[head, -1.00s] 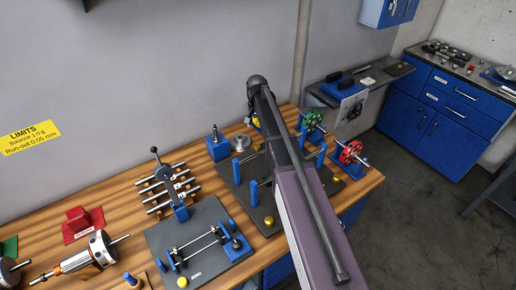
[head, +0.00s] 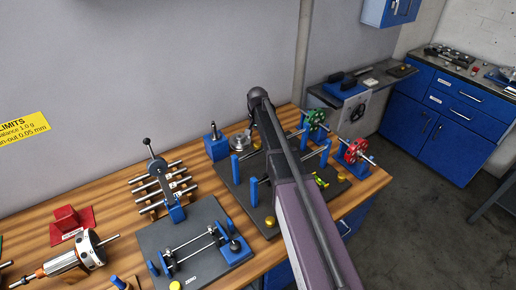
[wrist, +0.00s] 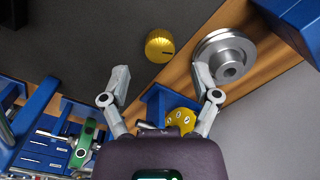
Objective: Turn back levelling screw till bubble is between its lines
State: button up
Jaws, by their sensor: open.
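My gripper (wrist: 160,74) is open and empty in the wrist view; in the head view my arm hides it. A ribbed brass levelling screw (wrist: 159,45) is just beyond the fingertips, apart from them. In the head view, brass screws are on the dark base plate (head: 235,188): one near the front corner (head: 268,221), one at the right (head: 341,177) and one at the back (head: 257,144). A small yellow-green level (head: 320,181) lies on the plate, right of my arm. Its bubble and lines are too small to read.
A silver stepped disc (wrist: 226,55) is close to the right finger, with a blue block (wrist: 295,22) beyond. A yellow part (wrist: 181,119) shows between the fingers. Blue posts (head: 253,190) stand on the plate. Green (head: 316,118) and red (head: 355,151) rotors stand at the right.

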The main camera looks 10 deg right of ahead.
aim_at(258, 144)
jog(key=shift+f+b, duration=1.7)
jog(key=shift+f, duration=0.25)
grip_shut()
